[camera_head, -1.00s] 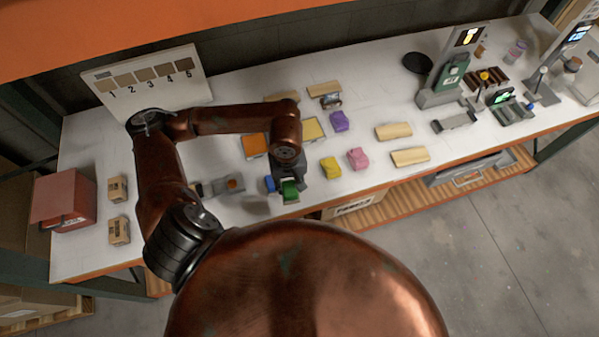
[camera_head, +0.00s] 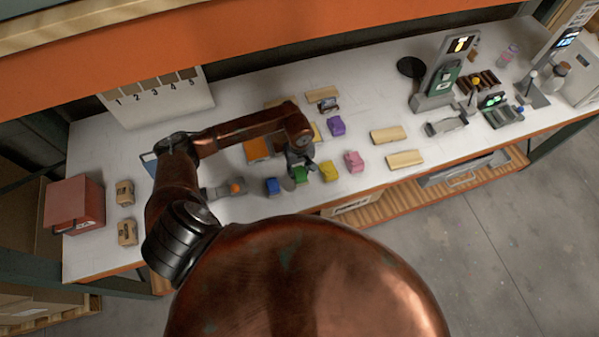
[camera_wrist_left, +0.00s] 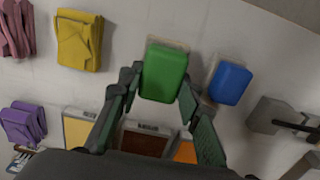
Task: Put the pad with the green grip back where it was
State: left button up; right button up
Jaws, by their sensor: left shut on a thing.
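I cannot tell whether the green pad touches the table. My right gripper is not in view.
Orange and yellow trays (camera_wrist_left: 80,131) lie behind the gripper. Pale wooden blocks (camera_head: 388,135) lie further right.

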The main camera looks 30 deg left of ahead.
aim_at(300, 174)
pick_arm(q)
jog(key=shift+w+f, duration=0.25)
jog(key=shift+f, duration=0.05)
notch_tip(300, 174, down, 2)
jog(key=shift+f+p, duration=0.1)
jog(key=shift+p, duration=0.8)
jog(key=shift+f, duration=0.7)
jog(key=o, duration=1.1)
jog(key=shift+r, duration=0.1)
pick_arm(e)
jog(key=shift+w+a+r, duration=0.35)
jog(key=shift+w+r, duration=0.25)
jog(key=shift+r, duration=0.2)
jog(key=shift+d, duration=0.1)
